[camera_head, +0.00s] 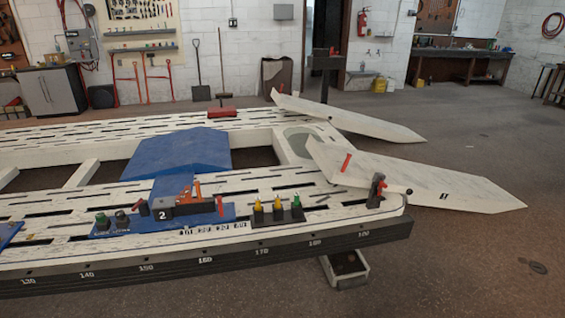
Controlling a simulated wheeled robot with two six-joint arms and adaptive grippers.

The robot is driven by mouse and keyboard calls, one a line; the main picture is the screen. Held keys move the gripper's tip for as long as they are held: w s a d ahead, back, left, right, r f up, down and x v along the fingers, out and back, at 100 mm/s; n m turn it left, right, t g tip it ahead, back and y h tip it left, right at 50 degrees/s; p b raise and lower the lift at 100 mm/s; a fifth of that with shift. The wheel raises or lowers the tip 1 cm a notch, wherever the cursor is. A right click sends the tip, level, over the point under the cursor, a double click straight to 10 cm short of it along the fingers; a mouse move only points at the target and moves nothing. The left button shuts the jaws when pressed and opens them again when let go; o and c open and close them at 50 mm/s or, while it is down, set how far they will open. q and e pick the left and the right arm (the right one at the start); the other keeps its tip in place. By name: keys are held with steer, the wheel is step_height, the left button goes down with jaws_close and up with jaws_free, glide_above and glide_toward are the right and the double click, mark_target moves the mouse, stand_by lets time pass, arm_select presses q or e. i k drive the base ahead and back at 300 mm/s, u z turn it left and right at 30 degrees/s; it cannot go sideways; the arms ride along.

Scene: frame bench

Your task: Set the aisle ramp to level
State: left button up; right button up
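A white frame bench (150,247) with a numbered front edge spans the left and middle of the head view. Two pale ramps extend from its right end. The near ramp (430,178) slopes down to the right, with its pointed tip low near the floor. The far ramp (350,118) also slopes down to the right. I cannot tell from any label which one is the aisle ramp. A red handle (346,162) stands at the near ramp's upper end, beside a dark bracket (376,190) with a knob. Neither of my grippers is in view.
A small open box (344,270) lies on the floor below the bench's right end.

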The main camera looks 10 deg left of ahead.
mark_target(432, 186)
steer(key=u, duration=0.5)
steer(key=i, duration=2)
steer(key=z, duration=1)
steer(key=i, duration=0.8)
steer(key=z, duration=1.05)
steer(key=i, duration=0.25)
steer(key=z, duration=0.15)
